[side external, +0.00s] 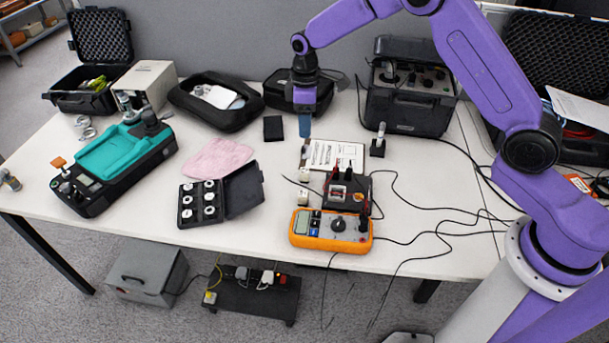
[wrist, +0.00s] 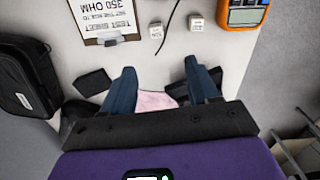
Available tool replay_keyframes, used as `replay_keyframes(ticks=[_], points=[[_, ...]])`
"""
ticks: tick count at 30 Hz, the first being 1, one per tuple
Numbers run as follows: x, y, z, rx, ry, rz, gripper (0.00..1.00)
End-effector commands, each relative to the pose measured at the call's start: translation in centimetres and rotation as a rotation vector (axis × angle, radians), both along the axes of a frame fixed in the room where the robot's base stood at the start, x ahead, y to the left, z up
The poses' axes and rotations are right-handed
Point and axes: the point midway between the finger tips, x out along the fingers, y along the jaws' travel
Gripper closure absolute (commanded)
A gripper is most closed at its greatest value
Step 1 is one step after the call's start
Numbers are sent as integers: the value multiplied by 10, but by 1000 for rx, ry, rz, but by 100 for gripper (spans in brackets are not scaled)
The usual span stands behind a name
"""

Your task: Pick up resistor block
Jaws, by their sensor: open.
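Small white blocks with dark markings lie on the table left of the clipboard's lower part. One block (side external: 304,174) sits above another block (side external: 303,197) in the side view. In the wrist view two such blocks, one left (wrist: 155,28) and one right (wrist: 195,22), lie beyond my fingertips; the markings are too small to read, so I cannot tell which is the resistor block. My gripper (side external: 304,126) points down over the table behind the clipboard (side external: 335,153). In the wrist view its fingers (wrist: 158,72) are spread, with nothing between them.
An orange multimeter (side external: 330,229) and a black box with red parts (side external: 347,193) stand near the blocks, with loose black cables around. A small black block (side external: 273,129) lies left of my gripper. A pink cloth (side external: 218,158) and an open black weight case (side external: 211,201) lie further left.

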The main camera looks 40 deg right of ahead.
Motion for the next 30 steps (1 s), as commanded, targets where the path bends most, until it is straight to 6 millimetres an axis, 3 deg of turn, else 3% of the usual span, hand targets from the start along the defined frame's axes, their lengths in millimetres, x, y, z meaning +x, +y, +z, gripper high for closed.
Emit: replay_keyframes(ticks=[8,24,30], points=[[13,-10,-24,-1,3,-9,40],[12,-10,-120,0,3,-10,40],[12,-9,-134,0,0,-10,40]])
